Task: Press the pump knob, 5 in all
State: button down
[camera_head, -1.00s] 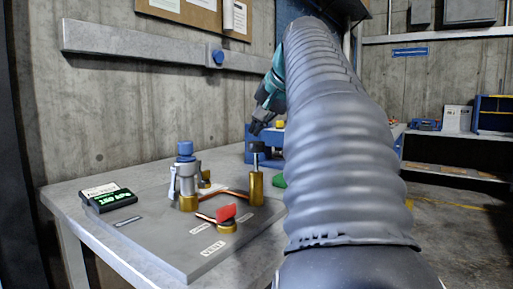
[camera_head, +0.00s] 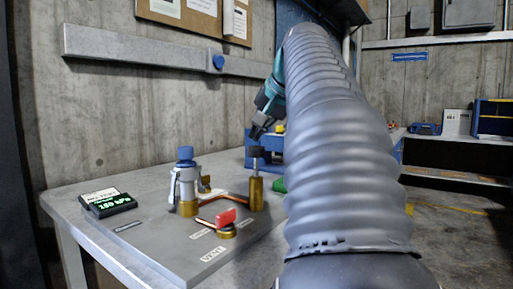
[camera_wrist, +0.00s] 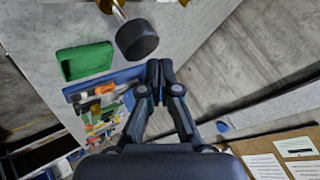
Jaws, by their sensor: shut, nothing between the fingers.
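The pump knob (camera_head: 256,151) is a black cap on a thin rod above a brass cylinder (camera_head: 256,192), on the grey plate's far right part. A length of rod shows below the cap, so it stands raised. My gripper (camera_head: 255,135) is shut and empty, just above the knob in the head view. In the wrist view the knob (camera_wrist: 137,40) lies to the upper left of my shut fingertips (camera_wrist: 160,65). I see no clear contact. The display (camera_head: 108,202) on the table shows green figures that look like 150 kPa.
A blue-capped metal fitting (camera_head: 186,180) stands to the left of the pump. My arm hides the right side of the table.

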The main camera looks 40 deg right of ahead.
aim_at(260, 148)
dwell(0.4)
jog(key=shift+f, duration=0.4)
jog(key=shift+f+b, duration=1.7)
jog(key=shift+f, duration=0.3)
dwell(2.0)
jog(key=shift+r+p, duration=2.4)
jog(key=shift+p, duration=0.1)
jog(key=shift+r+p, duration=0.8)
jog(key=shift+r, duration=1.7)
